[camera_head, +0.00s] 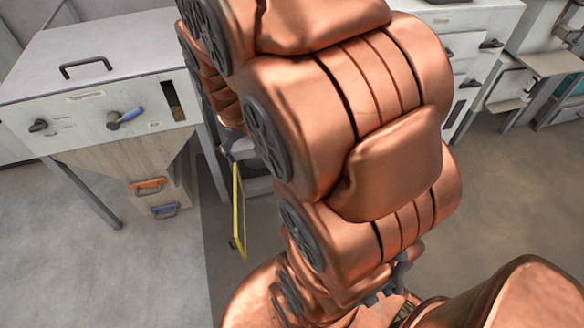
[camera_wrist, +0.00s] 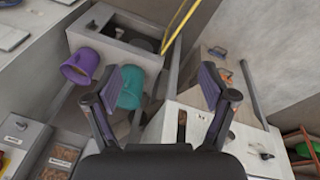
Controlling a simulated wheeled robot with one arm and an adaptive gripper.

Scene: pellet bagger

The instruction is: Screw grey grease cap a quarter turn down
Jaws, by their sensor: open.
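I cannot make out the grey grease cap for certain in either view. My gripper (camera_wrist: 168,86) shows in the wrist view with its two dark fingers spread wide apart and nothing between them. Behind the gap are a grey box-like unit (camera_wrist: 128,55) and part of a white cabinet (camera_wrist: 190,125). In the head view my copper arm fills the middle and hides much of what lies behind it.
A yellow bar (camera_head: 238,212) stands beside my arm. A purple container (camera_wrist: 80,67) and a teal one (camera_wrist: 131,88) show in the wrist view. Floor at lower left is clear.

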